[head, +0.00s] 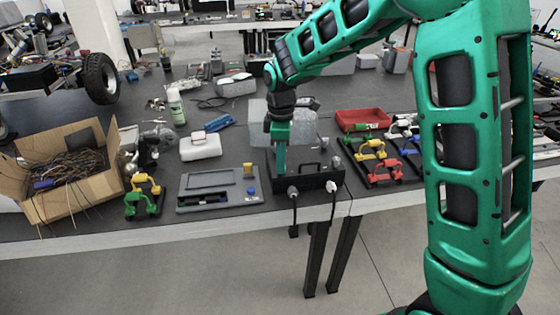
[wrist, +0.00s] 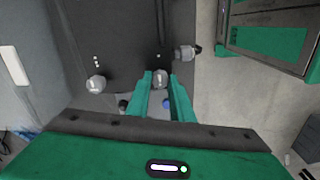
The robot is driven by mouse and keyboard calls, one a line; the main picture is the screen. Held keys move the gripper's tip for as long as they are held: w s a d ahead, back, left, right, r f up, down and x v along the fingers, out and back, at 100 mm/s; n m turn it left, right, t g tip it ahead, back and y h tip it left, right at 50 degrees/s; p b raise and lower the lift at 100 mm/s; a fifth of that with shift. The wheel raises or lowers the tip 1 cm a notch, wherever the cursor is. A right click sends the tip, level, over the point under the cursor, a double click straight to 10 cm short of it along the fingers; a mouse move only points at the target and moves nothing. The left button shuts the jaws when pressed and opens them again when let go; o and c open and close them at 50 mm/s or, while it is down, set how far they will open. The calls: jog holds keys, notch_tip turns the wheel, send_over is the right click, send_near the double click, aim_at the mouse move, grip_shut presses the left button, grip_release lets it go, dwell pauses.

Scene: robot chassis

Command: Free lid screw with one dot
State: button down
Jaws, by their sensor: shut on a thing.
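The black box (head: 318,181) stands at the front edge of the table, with a handle on its lid. My gripper (head: 280,172) points down over the left part of the lid. In the wrist view, my green fingers (wrist: 162,82) are shut on a grey slotted screw (wrist: 160,76), beside a single light dot (wrist: 158,56) on the lid. Another grey screw (wrist: 96,85) sits apart from the fingers, near several dots (wrist: 97,61). Whether the held screw is still seated in the lid cannot be told. A knob (head: 337,162) shows at the lid's right side.
Cables plug into the box's front. A grey tray-like case (head: 222,188) lies left of it, and a red bin (head: 362,119) stands behind right. A cardboard box of wires (head: 70,180) is at far left.

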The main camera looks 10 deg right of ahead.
jog(key=shift+w+d, duration=0.15)
jog(key=c, duration=1.6)
grip_release()
jog(key=shift+o, duration=0.2)
notch_tip(320, 180, up, 11)
jog(key=shift+f, duration=0.15)
jog(key=shift+d, duration=0.1)
